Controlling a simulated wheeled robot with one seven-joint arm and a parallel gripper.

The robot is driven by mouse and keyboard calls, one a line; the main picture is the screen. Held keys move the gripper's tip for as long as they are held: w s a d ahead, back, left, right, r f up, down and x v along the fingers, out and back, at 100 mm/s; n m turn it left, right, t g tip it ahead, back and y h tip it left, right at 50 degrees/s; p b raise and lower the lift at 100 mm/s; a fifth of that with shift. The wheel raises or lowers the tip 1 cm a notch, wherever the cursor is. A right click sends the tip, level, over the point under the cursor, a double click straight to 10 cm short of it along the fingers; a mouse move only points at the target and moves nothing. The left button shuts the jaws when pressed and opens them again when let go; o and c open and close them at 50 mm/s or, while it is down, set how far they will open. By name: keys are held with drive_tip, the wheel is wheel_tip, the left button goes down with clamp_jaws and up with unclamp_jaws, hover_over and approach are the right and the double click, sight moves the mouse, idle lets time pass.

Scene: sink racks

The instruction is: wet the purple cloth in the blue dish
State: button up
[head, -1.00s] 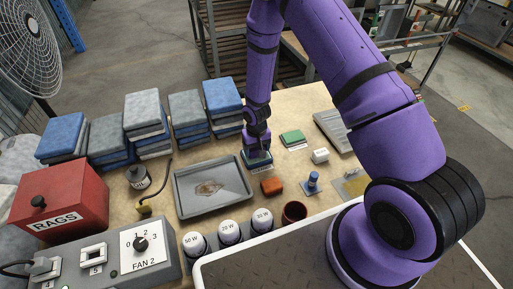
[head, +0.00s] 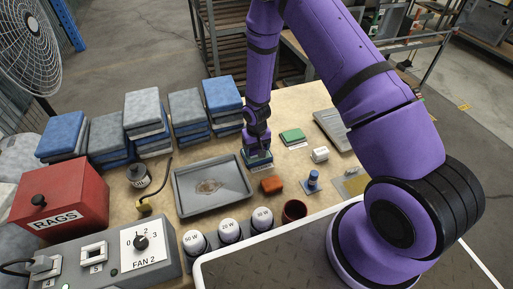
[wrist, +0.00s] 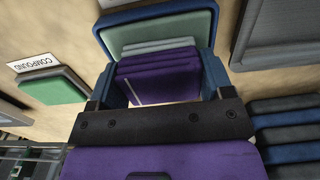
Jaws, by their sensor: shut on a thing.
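The blue dish (wrist: 203,25) is a small rectangular tray with a dark blue rim and a teal inside. In the head view it stands on the bench (head: 258,166), right of the large grey tray, directly below my gripper (head: 257,150). In the wrist view my gripper (wrist: 160,88) is shut on the purple cloth (wrist: 155,70), a folded stack of purple layers between the two dark blue fingers. The cloth is over the dish, with pale grey-green strips beyond it. I cannot tell whether its lower edge touches the dish's inside. In the head view the cloth is mostly hidden by my gripper.
The grey tray (head: 183,208) lies left of the dish. An orange-brown block (head: 271,184), a blue-topped object (head: 313,181), a white block (head: 320,154) and a green pad (head: 292,136) lie nearby. Folded blue and grey cloth stacks (head: 188,112) stand behind. A red RAGS box (head: 75,192) is at left.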

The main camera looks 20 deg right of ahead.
idle(0.6)
drive_tip(key=shift+r, duration=3.45)
